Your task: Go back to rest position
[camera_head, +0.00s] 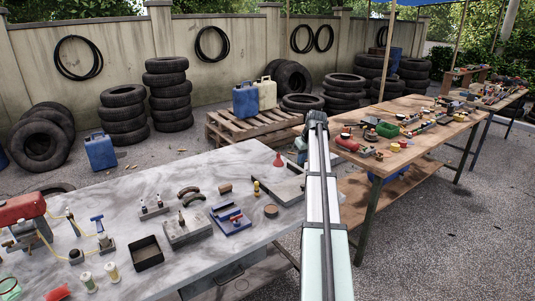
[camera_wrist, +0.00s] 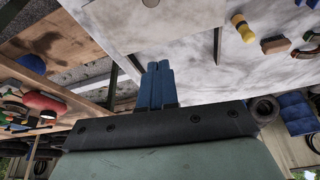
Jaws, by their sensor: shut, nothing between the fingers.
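My gripper (camera_wrist: 158,84) shows in the wrist view as two blue fingers pressed together, with nothing between them. The fingers are over the gap between the marble-topped table (camera_wrist: 205,60) and the wooden bench (camera_wrist: 65,75). In the head view my arm reaches up the middle of the picture, beside the right end of the marble-topped table (camera_head: 115,195); the fingers are not clear there.
The marble table holds a black tray (camera_head: 146,253), a blue fixture (camera_head: 230,218), a red funnel (camera_head: 278,160) and a red compressor (camera_head: 22,208). The wooden bench (camera_head: 405,155) at right is crowded with parts. A pallet (camera_head: 250,128) with two canisters and stacked tyres stand behind.

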